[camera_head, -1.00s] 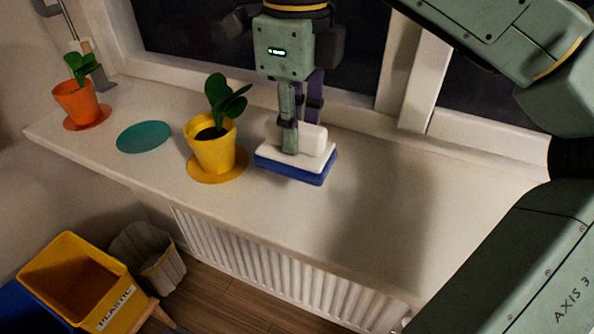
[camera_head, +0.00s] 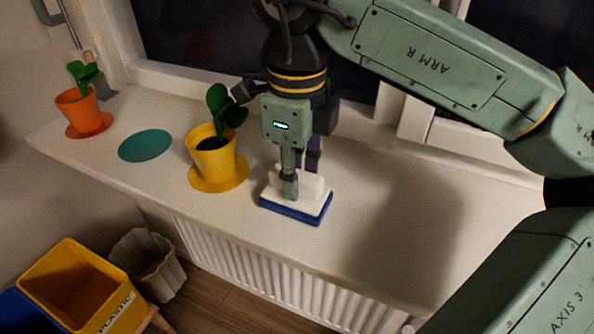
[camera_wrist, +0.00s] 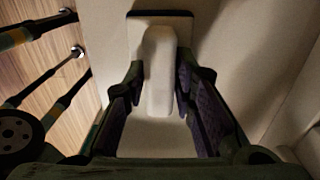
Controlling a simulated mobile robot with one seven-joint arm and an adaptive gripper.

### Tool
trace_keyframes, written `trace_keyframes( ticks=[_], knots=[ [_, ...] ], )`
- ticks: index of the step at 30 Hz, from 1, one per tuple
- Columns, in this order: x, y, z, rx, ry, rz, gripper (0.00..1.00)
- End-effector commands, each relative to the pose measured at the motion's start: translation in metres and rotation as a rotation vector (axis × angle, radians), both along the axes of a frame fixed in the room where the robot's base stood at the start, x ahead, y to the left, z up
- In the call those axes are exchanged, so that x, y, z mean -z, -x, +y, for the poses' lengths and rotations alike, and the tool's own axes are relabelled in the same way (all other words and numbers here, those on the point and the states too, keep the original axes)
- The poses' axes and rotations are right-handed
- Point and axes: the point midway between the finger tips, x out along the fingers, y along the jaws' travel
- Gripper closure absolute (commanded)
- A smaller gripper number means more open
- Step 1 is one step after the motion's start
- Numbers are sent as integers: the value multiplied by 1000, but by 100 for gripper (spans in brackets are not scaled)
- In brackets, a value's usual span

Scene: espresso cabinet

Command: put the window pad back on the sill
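The window pad (camera_head: 312,212) has a white body with a raised white handle and a blue underside. It is at the sill (camera_head: 370,235), right of the yellow pot, and looks level. I cannot tell whether it touches the surface or is just above it. My gripper (camera_head: 297,187) points down with its fingers on both sides of the handle. In the wrist view, the fingers of my gripper (camera_wrist: 160,85) close in on the white handle (camera_wrist: 160,65). The blue underside is mostly hidden there.
A yellow pot (camera_head: 212,160) with a plant stands on a yellow saucer left of the pad. A teal disc (camera_head: 145,145) and an orange pot (camera_head: 83,112) are further left. A radiator (camera_head: 255,265) and yellow bin (camera_head: 75,285) are below. The sill right of the pad is clear.

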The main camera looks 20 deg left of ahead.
Motion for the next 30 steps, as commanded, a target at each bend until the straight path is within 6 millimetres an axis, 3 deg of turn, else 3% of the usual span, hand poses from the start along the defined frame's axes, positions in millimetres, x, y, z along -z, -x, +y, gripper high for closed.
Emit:
trace_keyframes(
  ticks=[6,17,23,30],
  knots=[
    [0,0,0,0,0,0,59],
    [-2,0,0,-1,0,0,59],
    [-30,-1,0,3,-2,-1,59],
    [-82,-1,-2,1,-1,-1,59]
  ],
)
